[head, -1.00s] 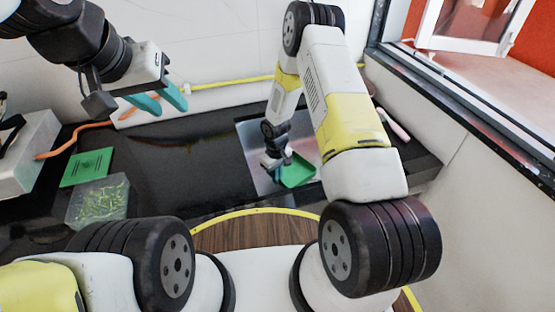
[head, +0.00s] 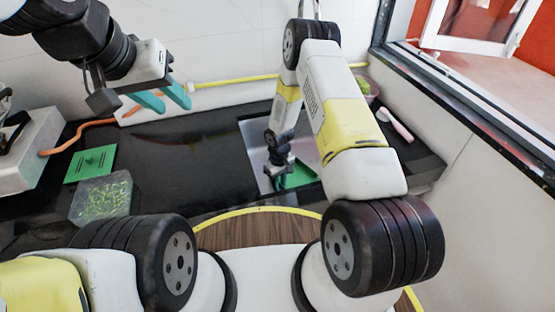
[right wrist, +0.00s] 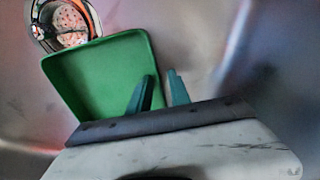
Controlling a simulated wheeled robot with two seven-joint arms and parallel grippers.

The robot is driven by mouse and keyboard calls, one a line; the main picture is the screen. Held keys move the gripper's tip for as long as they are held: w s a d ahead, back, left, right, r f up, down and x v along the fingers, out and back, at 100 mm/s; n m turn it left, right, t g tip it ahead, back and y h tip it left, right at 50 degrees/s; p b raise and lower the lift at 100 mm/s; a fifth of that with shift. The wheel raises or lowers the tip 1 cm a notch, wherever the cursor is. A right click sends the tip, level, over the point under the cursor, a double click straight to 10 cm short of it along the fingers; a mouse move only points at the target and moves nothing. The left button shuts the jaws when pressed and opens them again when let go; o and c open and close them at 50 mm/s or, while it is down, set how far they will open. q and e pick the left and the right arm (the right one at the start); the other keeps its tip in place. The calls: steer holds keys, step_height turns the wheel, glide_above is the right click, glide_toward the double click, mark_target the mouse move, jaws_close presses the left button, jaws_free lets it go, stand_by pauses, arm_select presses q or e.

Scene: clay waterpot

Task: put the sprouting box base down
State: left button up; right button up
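The sprouting box base, a green tray (head: 301,175), is in the metal sink (head: 256,150). In the right wrist view the tray (right wrist: 95,75) appears to lie on the sink floor beside the drain. My right gripper (head: 279,180) is down in the sink at the tray's edge. In the right wrist view its teal fingers (right wrist: 160,80) straddle the tray's right wall, one inside and one outside, with a gap showing between them. Much of the tray is hidden in the head view. My left gripper (head: 163,99) is open and empty above the back of the counter.
A clear box of sprouts (head: 102,198) and a green perforated lid (head: 91,164) stand on the dark counter at left. The drain (right wrist: 70,25) is beside the tray. A pink-and-white utensil (head: 395,123) lies right of the sink. The counter's middle is clear.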

steer(key=s+d+r+m+t, duration=0.1)
steer(key=s+d+r, duration=0.1)
steer(key=r, duration=1.1)
steer(key=s+d+r+m+t, duration=0.1)
steer(key=r, duration=1.2)
steer(key=s+d+r+m+t, duration=0.1)
steer(key=s+d+r, duration=0.1)
steer(key=r, duration=1.2)
steer(key=s+r+m+t+y, duration=0.1)
steer(key=s+r, duration=0.6)
steer(key=s, duration=0.2)
steer(key=s+r+m+t+y, duration=0.1)
steer(key=s+r+m+t, duration=0.1)
steer(key=s+r, duration=0.4)
steer(key=s, duration=0.4)
steer(key=shift+d+r, duration=0.35)
steer(key=shift+a, duration=0.1)
